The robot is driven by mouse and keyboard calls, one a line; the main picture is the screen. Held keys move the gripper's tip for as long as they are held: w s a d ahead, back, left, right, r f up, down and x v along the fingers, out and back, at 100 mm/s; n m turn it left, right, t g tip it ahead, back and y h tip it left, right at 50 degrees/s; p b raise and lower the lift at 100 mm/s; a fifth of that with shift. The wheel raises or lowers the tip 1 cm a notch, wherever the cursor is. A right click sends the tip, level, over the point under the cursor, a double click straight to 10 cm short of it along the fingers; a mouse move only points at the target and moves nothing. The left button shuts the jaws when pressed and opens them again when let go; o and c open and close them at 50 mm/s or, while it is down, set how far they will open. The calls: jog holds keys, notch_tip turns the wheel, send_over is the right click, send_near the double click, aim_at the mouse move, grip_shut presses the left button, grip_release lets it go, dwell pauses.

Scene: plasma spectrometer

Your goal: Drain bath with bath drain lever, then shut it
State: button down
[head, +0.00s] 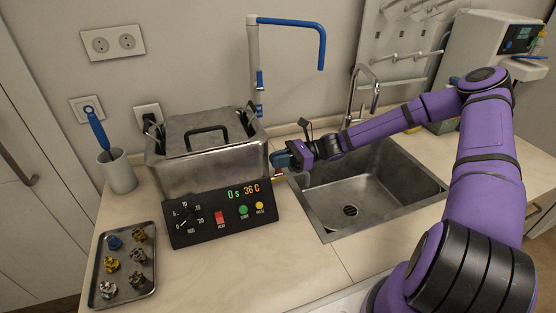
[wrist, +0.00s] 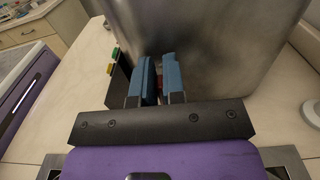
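The steel bath (head: 205,172) stands on the counter left of the sink, with its lid on and its front panel reading "0 s 36 C". My gripper (head: 282,160) is at the right wall of the bath, between it and the sink. In the wrist view the bath wall (wrist: 215,50) fills the top, and the two blue fingers of my gripper (wrist: 159,80) point at it with a narrow gap between them. A small reddish bit shows in that gap, perhaps the drain lever. Most of it is hidden, so its position and whether the fingers grip it are unclear.
The sink (head: 375,190) with its tap (head: 370,85) lies right of the bath. A tray (head: 122,290) of small parts and a cup (head: 118,172) with a blue-handled brush stand left. A blue-tipped tall tap (head: 290,22) rises behind. The counter in front is clear.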

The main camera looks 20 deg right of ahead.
jog(key=shift+s, duration=0.1)
jog(key=shift+s+f+n, duration=0.45)
jog(key=shift+s+n, duration=0.35)
jog(key=shift+n, duration=1.05)
jog(key=shift+s+f+n, duration=0.45)
jog(key=shift+s+n, duration=0.35)
jog(key=shift+n, duration=1.1)
jog(key=shift+s+f+n, duration=0.45)
jog(key=shift+s+n, duration=0.35)
jog(key=shift+n, duration=1.05)
jog(key=c, duration=1.2)
grip_release()
jog(key=shift+d, duration=0.1)
jog(key=d, duration=1)
jog(key=shift+d, duration=0.4)
